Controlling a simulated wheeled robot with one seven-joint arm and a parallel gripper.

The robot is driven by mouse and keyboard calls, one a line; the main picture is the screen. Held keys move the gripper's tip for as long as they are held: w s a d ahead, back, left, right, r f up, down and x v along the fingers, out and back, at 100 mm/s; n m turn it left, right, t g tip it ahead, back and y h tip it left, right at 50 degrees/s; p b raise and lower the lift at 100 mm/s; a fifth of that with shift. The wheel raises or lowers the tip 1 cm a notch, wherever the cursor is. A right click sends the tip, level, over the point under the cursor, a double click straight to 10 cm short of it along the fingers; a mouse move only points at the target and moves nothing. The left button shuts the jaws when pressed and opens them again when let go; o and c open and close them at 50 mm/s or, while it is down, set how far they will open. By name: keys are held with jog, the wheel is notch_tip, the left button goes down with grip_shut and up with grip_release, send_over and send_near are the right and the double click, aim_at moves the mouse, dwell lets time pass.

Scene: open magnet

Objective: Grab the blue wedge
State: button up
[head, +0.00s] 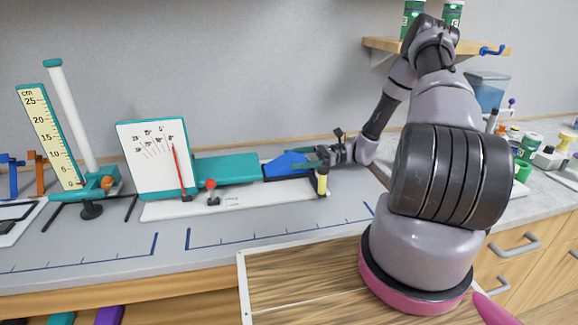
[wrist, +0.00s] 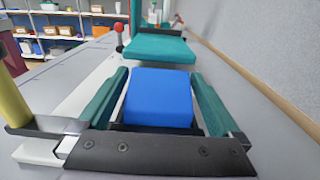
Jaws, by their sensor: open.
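The blue wedge (head: 286,162) sits at the right end of the white-based apparatus on the bench. In the wrist view the blue wedge (wrist: 158,96) fills the space between my two teal fingers. My gripper (head: 308,158) reaches in from the right, low over the bench. In the wrist view my gripper (wrist: 159,82) is open, with one finger on each side of the wedge. A narrow gap shows at the sides; contact is not clear. The wedge's lower part is hidden by the dark bar of the gripper.
A teal platform (head: 226,169) lies just left of the wedge, beside a white dial board (head: 153,158) with a red pointer. A yellow post (head: 321,183) stands close to my gripper. The wall runs behind. A ruler stand (head: 51,135) is at far left.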

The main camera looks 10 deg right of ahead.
jog(key=shift+a, duration=0.4)
jog(key=c, duration=1.1)
